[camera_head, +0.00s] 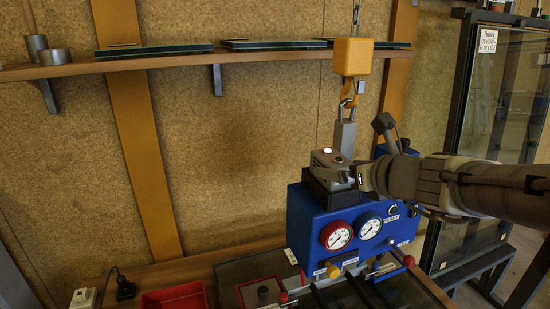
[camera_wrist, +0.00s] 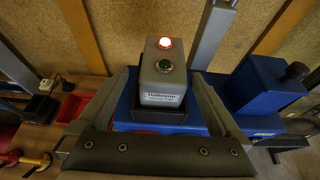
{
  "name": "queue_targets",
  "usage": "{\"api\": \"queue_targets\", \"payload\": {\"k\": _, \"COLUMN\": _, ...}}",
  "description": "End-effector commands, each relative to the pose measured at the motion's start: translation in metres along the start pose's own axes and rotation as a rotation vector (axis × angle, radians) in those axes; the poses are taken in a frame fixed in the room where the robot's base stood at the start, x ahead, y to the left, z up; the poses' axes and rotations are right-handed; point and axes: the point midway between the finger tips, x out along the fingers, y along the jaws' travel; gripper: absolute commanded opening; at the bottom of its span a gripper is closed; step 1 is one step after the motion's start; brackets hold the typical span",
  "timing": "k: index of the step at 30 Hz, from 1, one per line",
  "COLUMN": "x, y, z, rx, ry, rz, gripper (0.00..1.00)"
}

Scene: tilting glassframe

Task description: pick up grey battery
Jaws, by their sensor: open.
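The grey battery (camera_head: 326,158) is a small box standing in a black holder on top of the blue machine (camera_head: 308,220). In the wrist view the battery (camera_wrist: 163,75) shows a lit red-white lamp, a green button and a label. My gripper (camera_wrist: 160,82) is open, with one finger on each side of the battery. I cannot tell whether the fingers touch it. In the head view my gripper (camera_head: 345,176) reaches in from the right at the battery's height, and its fingers are partly hidden.
An orange hoist block (camera_head: 353,57) with a hook and grey shackle hangs just behind the battery. Two round gauges (camera_head: 337,235) are on the machine's front. A red tray (camera_head: 175,297) lies at lower left. A glass frame (camera_head: 493,130) stands at right.

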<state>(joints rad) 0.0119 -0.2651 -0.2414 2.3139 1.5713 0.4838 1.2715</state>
Motion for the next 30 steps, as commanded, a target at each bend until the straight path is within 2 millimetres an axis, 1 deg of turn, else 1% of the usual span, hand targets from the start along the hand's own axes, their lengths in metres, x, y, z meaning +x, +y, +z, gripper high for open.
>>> {"api": "queue_targets", "payload": {"k": 4, "x": 0.009, "y": -0.001, "z": -0.001, "rx": 0.0, "ry": 0.002, "rz": 0.001, "gripper": 1.0}}
{"api": "queue_targets", "payload": {"k": 12, "x": 0.043, "y": -0.004, "z": -0.002, "rx": 0.0, "ry": 0.002, "rz": 0.002, "gripper": 1.0}}
{"api": "queue_targets", "payload": {"k": 15, "x": 0.051, "y": -0.004, "z": -0.001, "rx": 0.001, "ry": 0.001, "rz": 0.001, "gripper": 1.0}}
{"api": "queue_targets", "payload": {"k": 23, "x": 0.053, "y": -0.004, "z": 0.0, "rx": -0.001, "ry": 0.0, "rz": 0.0, "gripper": 1.0}}
{"api": "queue_targets", "payload": {"k": 24, "x": 0.053, "y": -0.004, "z": 0.0, "rx": -0.001, "ry": 0.0, "rz": 0.0, "gripper": 0.98}}
{"api": "queue_targets", "payload": {"k": 25, "x": 0.053, "y": -0.004, "z": 0.0, "rx": 0.0, "ry": 0.0, "rz": 0.0, "gripper": 0.93}}
{"api": "queue_targets", "payload": {"k": 29, "x": 0.053, "y": -0.004, "z": 0.0, "rx": 0.0, "ry": 0.0, "rz": 0.0, "gripper": 0.69}}
{"api": "queue_targets", "payload": {"k": 30, "x": 0.053, "y": -0.004, "z": 0.0, "rx": 0.0, "ry": 0.0, "rz": 0.0, "gripper": 0.62}}
